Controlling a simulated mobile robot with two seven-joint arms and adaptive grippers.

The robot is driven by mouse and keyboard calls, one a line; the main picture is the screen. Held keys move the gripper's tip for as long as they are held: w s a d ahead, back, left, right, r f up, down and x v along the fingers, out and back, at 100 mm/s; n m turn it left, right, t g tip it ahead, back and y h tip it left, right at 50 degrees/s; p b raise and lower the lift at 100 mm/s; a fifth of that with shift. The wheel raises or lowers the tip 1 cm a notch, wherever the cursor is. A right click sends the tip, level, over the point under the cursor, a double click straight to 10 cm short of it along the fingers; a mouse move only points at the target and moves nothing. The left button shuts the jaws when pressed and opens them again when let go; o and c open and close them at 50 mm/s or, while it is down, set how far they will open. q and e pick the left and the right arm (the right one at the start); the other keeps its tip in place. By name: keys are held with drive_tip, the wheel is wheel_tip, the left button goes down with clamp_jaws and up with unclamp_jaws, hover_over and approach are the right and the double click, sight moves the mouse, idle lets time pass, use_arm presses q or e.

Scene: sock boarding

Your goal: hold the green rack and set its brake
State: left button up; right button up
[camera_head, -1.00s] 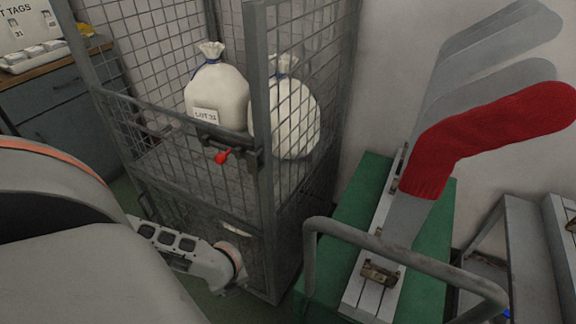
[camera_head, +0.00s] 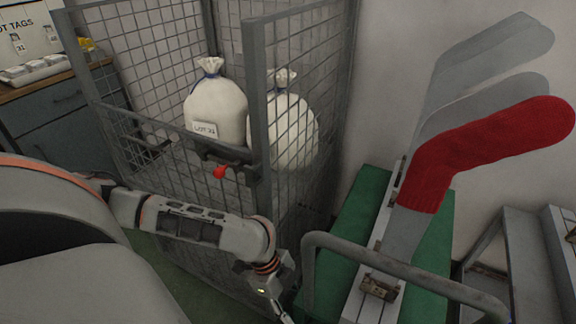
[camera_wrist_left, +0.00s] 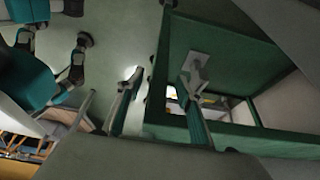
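The green rack (camera_head: 352,222) stands at the right in the head view, with a bent grey tube handle (camera_head: 405,263) at its near end. It carries upright grey boards, one with a red sock (camera_head: 480,145) on it. My left gripper (camera_head: 286,317) is at the bottom of the head view, just left of the rack handle. In the left wrist view its two fingers (camera_wrist_left: 163,75) are spread. A green post of the rack (camera_wrist_left: 158,75) shows between the fingers; I cannot tell whether they touch it. I cannot make out the brake. My right gripper is out of view.
A grey mesh cage cart (camera_head: 262,130) with two white sacks (camera_head: 215,108) and a red-knobbed latch (camera_head: 220,172) stands left of the rack, close to my left arm. A grey bench (camera_head: 525,255) is at the right. A drawer cabinet (camera_head: 60,115) is at the far left.

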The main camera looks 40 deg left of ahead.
use_arm(q)
drive_tip(key=shift+x, duration=1.95)
drive_tip(key=shift+c, duration=0.4)
clamp_jaws()
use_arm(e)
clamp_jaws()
